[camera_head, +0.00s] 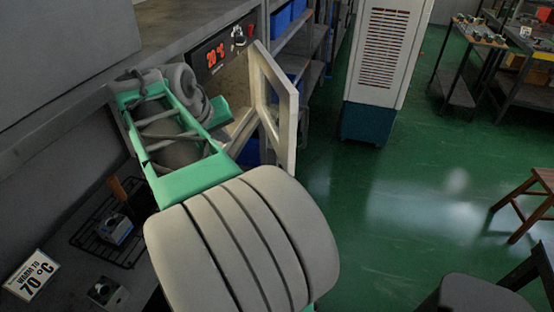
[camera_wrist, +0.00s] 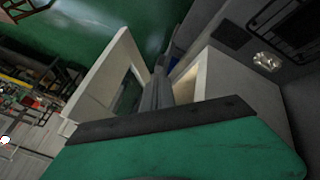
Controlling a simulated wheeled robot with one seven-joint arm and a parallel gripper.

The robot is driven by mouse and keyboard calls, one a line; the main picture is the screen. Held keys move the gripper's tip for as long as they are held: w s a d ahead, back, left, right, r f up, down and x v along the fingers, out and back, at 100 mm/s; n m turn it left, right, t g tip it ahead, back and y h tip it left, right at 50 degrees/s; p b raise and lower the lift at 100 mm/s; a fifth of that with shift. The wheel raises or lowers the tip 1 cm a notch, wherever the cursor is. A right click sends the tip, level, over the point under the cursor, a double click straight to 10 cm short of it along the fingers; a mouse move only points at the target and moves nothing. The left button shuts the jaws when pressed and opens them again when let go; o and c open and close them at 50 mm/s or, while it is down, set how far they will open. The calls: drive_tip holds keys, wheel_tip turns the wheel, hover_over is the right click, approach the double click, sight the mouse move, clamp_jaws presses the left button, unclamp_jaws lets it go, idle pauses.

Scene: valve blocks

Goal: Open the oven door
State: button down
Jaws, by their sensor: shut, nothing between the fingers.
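The oven (camera_head: 208,58) stands on the bench at upper centre in the head view, with a red digital display and a knob on its front. Its cream-framed, windowed door (camera_head: 284,130) stands open, swung well out from the front. In the wrist view the door (camera_wrist: 100,82) is on the left and the oven body (camera_wrist: 240,88) with its lit opening is on the right. My gripper (camera_wrist: 158,90) is shut and empty, its grey fingers in the gap between door and oven. Whether they touch the door, I cannot tell. My arm hides part of the oven in the head view.
A wire rack (camera_head: 92,232) and a small block (camera_head: 116,228) lie on the bench at lower left, by a "WARM TO 70 °C" sign (camera_head: 32,274). A tall vented cabinet (camera_head: 382,60) stands beyond the door. The green floor (camera_head: 400,205) at right is mostly clear; a wooden stool (camera_head: 535,190) is at its edge.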

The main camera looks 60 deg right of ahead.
drive_tip(key=s+d+f+m+g, duration=0.1)
drive_tip(key=s+d+m+g, duration=0.1)
drive_tip(key=s+d, duration=0.35)
approach(285, 146)
wheel_tip(285, 146, down, 4)
drive_tip(key=w, duration=0.2)
drive_tip(key=s+d, duration=0.2)
drive_tip(key=shift+s+d+r+h, duration=0.1)
drive_tip(key=shift+s+h, duration=0.2)
drive_tip(key=shift+s, duration=0.05)
